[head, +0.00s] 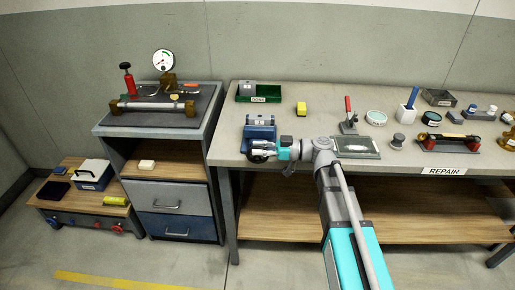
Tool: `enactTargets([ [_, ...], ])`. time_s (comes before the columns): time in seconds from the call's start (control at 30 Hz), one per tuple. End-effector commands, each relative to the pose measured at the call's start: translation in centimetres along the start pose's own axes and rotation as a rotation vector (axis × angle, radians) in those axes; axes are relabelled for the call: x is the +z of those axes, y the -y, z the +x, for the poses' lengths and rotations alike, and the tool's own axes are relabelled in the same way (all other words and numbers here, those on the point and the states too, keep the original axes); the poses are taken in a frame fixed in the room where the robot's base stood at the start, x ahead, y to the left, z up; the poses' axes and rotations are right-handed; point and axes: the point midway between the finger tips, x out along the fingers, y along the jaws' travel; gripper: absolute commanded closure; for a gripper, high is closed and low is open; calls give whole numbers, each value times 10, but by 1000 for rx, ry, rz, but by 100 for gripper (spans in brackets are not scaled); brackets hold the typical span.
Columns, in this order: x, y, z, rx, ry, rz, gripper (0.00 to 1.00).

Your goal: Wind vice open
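The vice (259,132) is a blue block with grey jaws on the left front part of the grey workbench (330,98). A dark round part (256,157) shows low at its front, by the bench edge. My gripper (262,150) reaches in from the right, with its fingers pointing left at this dark part. The fingers overlap the lower front of the vice in the picture. I cannot tell whether they touch or grip the dark part. A light grey piece shows at the vice jaws; its hold is too small to make out.
A red-handled clamp (348,118), a glass plate (372,155) and several small parts lie to the right. A cabinet (137,134) stands left, across a gap.

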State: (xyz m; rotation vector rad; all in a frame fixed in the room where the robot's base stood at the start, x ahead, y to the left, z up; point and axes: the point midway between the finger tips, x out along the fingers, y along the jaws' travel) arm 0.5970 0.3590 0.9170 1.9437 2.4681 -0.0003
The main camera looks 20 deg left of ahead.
Motion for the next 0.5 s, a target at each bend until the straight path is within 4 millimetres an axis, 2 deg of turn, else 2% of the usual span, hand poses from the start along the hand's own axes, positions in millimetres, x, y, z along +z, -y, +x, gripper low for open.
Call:
enactTargets([
  [0.43,0,0,5,1,0,0,66],
  [0.5,0,0,5,1,0,0,79],
])
